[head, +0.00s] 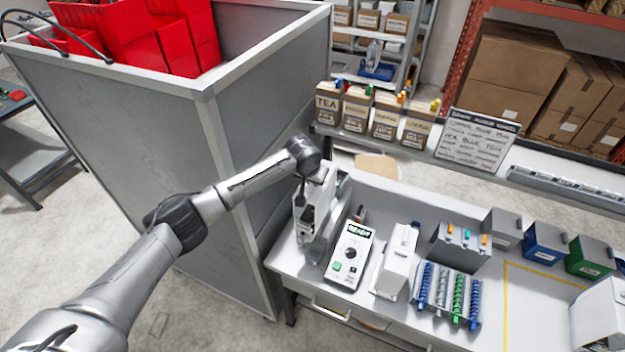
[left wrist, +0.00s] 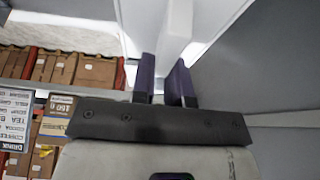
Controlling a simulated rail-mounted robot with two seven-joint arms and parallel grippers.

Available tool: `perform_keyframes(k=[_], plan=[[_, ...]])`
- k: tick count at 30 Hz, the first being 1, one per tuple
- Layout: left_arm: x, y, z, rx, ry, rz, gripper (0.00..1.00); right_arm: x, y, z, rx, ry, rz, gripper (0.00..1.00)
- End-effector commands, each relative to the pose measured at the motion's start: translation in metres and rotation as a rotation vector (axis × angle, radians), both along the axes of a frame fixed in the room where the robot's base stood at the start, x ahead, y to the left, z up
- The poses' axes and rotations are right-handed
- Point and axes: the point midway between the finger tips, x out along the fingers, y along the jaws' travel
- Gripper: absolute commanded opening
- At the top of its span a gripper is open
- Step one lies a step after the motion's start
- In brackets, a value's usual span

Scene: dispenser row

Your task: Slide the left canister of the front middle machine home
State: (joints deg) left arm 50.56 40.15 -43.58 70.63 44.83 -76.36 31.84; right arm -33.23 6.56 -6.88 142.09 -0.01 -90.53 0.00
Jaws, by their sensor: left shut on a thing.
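A tall white machine (head: 325,190) stands at the left end of the counter. My left gripper (head: 302,190) reaches down onto it from above, and the wrist hides part of the machine. In the left wrist view the two dark fingers (left wrist: 165,78) are close together on a narrow white part (left wrist: 178,30). Its far end runs out of the top of that view. I cannot tell whether this part belongs to the left canister, nor how far in any canister sits. My right gripper is not in view.
A control box marked READY (head: 348,256) stands right of the machine. Further right are a white box (head: 398,268) and a rack of coloured coils (head: 447,295). Cartons (head: 357,107) line the shelf behind. A grey-walled enclosure (head: 268,120) rises close on the left.

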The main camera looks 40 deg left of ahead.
Motion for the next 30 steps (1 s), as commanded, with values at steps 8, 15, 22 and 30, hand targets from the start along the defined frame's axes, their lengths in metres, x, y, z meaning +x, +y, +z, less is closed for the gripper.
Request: perform_keyframes(k=[8, 15, 22, 30], plan=[[0.009, 0.002, -0.009, 0.0, -0.002, 0.0, 0.0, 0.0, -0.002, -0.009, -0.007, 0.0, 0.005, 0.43], [0.009, 0.002, -0.009, 0.0, -0.002, 0.0, 0.0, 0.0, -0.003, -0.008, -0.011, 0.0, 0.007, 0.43], [0.009, 0.002, -0.013, 0.0, -0.001, 0.001, 0.0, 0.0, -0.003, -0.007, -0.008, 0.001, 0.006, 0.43], [0.01, 0.003, -0.02, 0.0, -0.002, 0.001, 0.0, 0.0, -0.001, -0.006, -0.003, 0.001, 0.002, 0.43]])
